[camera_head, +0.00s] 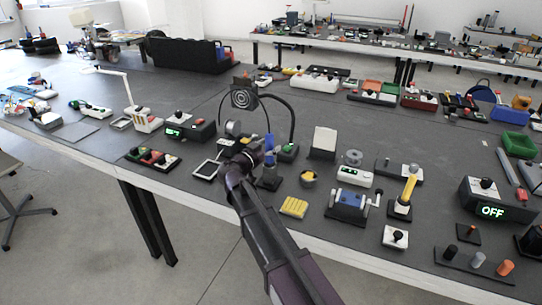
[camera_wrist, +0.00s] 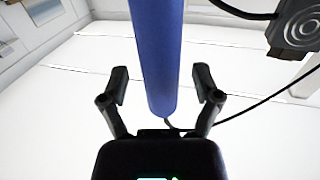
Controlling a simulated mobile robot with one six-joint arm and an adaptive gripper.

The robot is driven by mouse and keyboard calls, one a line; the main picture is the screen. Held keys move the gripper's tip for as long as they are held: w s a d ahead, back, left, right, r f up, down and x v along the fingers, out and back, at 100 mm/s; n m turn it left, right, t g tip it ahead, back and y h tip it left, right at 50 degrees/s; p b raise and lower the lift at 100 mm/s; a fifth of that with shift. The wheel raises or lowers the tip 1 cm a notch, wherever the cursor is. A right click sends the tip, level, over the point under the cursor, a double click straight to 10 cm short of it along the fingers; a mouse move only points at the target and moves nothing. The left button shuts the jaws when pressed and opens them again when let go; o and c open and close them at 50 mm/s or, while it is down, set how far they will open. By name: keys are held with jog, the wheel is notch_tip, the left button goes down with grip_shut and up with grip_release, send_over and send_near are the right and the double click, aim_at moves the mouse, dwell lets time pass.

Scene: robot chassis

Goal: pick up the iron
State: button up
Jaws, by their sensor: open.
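The iron (camera_head: 269,148) looks like a soldering iron with a blue cylindrical handle, standing upright in a dark stand on the table. In the wrist view its blue handle (camera_wrist: 155,55) runs down from the top edge into the space between my fingers, with a black cable near its lower end. My gripper (camera_wrist: 160,82) is open, one finger on each side of the handle, with gaps visible on both sides. In the head view my gripper (camera_head: 250,156) is beside the handle and partly hides the stand. The iron's tip cannot be made out.
A black curved arm (camera_head: 292,115) and a square panel with rings (camera_head: 244,97) stand close behind the iron. A yellow ribbed block (camera_head: 294,207), a small round holder (camera_head: 308,179) and a blue vise-like device (camera_head: 350,203) are nearby on the grey table (camera_head: 230,205).

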dwell(0.5)
grip_shut()
jog(key=shift+r, duration=0.25)
notch_tip(320, 180, up, 10)
jog(key=p, duration=1)
jog(key=shift+f, duration=0.25)
jog(key=shift+r, duration=0.15)
dwell(0.4)
jog(key=shift+a, duration=0.1)
dwell(0.4)
